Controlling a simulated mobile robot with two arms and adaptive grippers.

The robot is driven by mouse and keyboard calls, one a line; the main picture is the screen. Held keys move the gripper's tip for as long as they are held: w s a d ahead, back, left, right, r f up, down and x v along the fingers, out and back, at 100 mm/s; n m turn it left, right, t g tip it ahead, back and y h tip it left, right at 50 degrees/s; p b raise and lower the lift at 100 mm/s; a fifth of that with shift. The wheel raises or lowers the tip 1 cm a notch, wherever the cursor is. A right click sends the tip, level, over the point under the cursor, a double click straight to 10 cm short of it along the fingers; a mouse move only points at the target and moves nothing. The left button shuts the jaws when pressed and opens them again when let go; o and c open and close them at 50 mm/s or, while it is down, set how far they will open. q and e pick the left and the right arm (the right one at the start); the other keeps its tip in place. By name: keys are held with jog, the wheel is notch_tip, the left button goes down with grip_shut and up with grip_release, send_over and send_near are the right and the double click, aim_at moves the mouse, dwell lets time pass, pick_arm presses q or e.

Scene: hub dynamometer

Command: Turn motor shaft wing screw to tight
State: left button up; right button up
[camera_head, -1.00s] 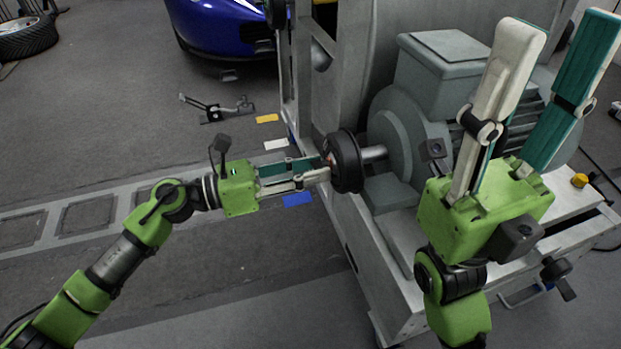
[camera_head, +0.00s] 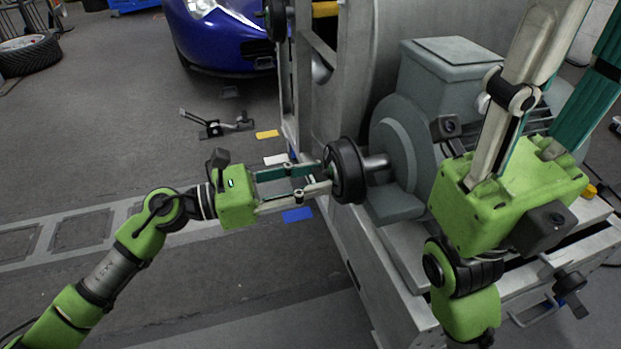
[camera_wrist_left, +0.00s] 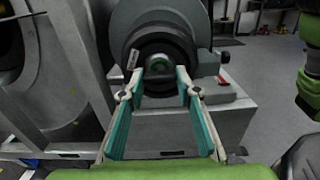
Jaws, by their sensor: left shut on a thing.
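The motor shaft (camera_head: 376,162) is a short grey cylinder coming out of the grey motor (camera_head: 405,125). It carries a round black hub (camera_head: 346,170). In the left wrist view the hub (camera_wrist_left: 160,43) faces me, with a small dark greenish piece (camera_wrist_left: 158,66) at its centre, likely the wing screw. My left gripper (camera_head: 326,178) reaches the hub face from the left. Whether the screw is tight cannot be told. My right gripper (camera_head: 585,25) is raised at the right, fingers apart and empty, their tips near the top edge.
The motor stands on a pale metal bench (camera_head: 400,300), beside a tall grey frame (camera_head: 345,70). A blue car (camera_head: 225,35) is behind. A tyre (camera_head: 28,58) and a small black tool (camera_head: 215,124) lie on the floor at the left.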

pick_arm(q)
jog(key=o, duration=1.1)
jog(key=shift+a, duration=0.1)
jog(key=v, duration=1.2)
